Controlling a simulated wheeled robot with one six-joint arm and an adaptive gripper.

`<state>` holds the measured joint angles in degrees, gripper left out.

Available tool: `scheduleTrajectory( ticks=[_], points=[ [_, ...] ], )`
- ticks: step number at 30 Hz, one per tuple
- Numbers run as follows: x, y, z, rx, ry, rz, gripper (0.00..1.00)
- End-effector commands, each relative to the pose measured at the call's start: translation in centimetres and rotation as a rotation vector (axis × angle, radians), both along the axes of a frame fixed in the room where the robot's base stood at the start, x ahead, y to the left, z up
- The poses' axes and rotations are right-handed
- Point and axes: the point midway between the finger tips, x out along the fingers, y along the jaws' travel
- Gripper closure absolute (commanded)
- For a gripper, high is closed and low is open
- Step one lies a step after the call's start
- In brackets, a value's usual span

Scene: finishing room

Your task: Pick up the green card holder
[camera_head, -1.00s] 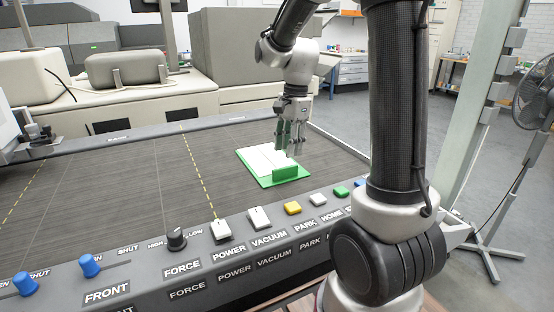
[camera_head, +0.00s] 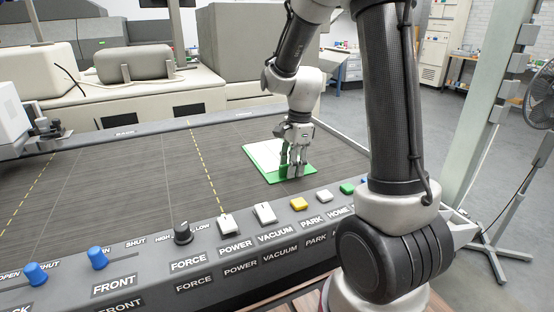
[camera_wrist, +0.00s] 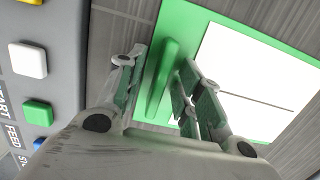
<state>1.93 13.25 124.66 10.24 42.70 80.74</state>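The green card holder (camera_head: 307,168) lies flat on the dark bed near its front edge. It is a green plate with a white card on it and a raised green bar (camera_wrist: 163,78) along one side. My gripper (camera_head: 291,173) points down over the bar and hides most of it in the head view. In the wrist view my gripper (camera_wrist: 158,70) is open, with one finger on each side of the bar. A gap shows on the left finger's side. The right fingers are close to the bar; whether they touch it, I cannot tell.
A control panel with a yellow button (camera_head: 298,204), a green button (camera_head: 347,188), white switches and a black knob (camera_head: 183,232) runs along the bed's front, close to the holder. The bed (camera_head: 130,180) left of the holder is clear. A fan (camera_head: 540,100) stands at right.

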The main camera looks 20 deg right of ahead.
Motion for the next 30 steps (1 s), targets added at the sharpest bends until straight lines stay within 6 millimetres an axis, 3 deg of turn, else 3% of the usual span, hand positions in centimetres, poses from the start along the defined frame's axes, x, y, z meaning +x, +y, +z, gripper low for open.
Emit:
scheduleTrajectory(
  ticks=[13,19,30],
  points=[
    [-0.03,0.0,-0.23,0.0,0.001,0.0,0.64],
    [-0.03,0.0,-0.22,0.0,0.001,0.0,0.99],
    [0.02,-0.01,-0.04,0.0,-0.001,0.001,1.0]
  ],
)
